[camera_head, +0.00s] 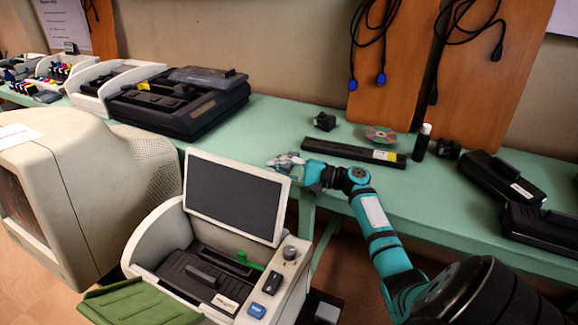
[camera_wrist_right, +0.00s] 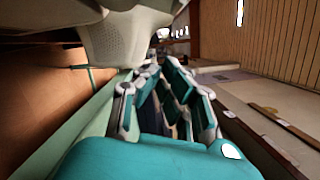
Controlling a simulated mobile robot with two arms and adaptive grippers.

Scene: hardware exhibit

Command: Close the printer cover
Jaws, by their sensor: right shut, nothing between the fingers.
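The printer (camera_head: 280,280) is a cream unit at the bottom centre of the head view, with a dark inner bay and a green lever inside. Its cover (camera_head: 235,195), a dark panel in a cream frame, stands raised and tilted up above the open bay. My right gripper (camera_head: 280,161) is just behind the cover's upper right corner, over the bench edge. It is shut and empty; I cannot tell whether it touches the cover. Its fingers also show in the right wrist view (camera_wrist_right: 160,78). My left gripper is out of view.
A large beige monitor (camera_head: 90,190) stands close left of the printer. A green tray (camera_head: 140,303) juts from the printer's front. The green bench (camera_head: 440,205) behind holds a dark bar (camera_head: 350,152), a disc (camera_head: 380,134), a bottle (camera_head: 421,143) and black printers.

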